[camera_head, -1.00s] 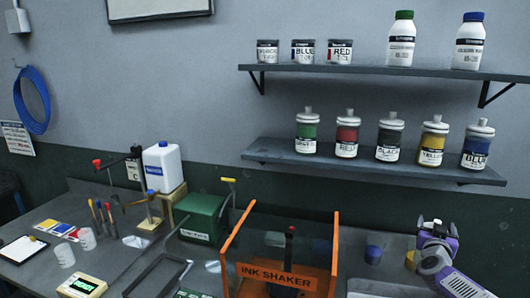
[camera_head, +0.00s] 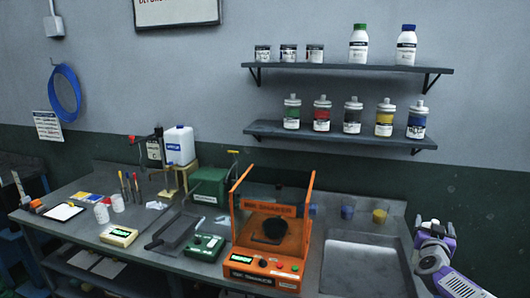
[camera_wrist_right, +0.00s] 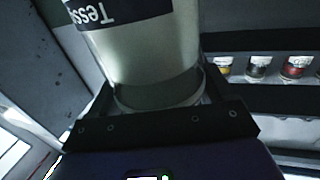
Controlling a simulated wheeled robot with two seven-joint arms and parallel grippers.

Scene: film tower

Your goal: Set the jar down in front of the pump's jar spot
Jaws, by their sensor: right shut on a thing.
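My right gripper (camera_head: 432,226) is at the right edge of the bench in the head view, on a purple and grey arm. In the right wrist view it is shut on a pale, rounded jar (camera_wrist_right: 150,60) with a dark label band reading "Tess"; the jar's far end is cut off by the frame. I cannot make out the jar in the head view. A white jug (camera_head: 180,146) with a blue label stands on the bench at the left, beside a stand with a red-knobbed lever (camera_head: 133,139), which may be the pump. Its jar spot cannot be told apart. My left gripper is not in view.
An orange ink shaker (camera_head: 265,262) with a dark round holder stands mid-bench. A grey sink tray (camera_head: 365,265) lies right. Bottles and jars line two wall shelves (camera_head: 340,136).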

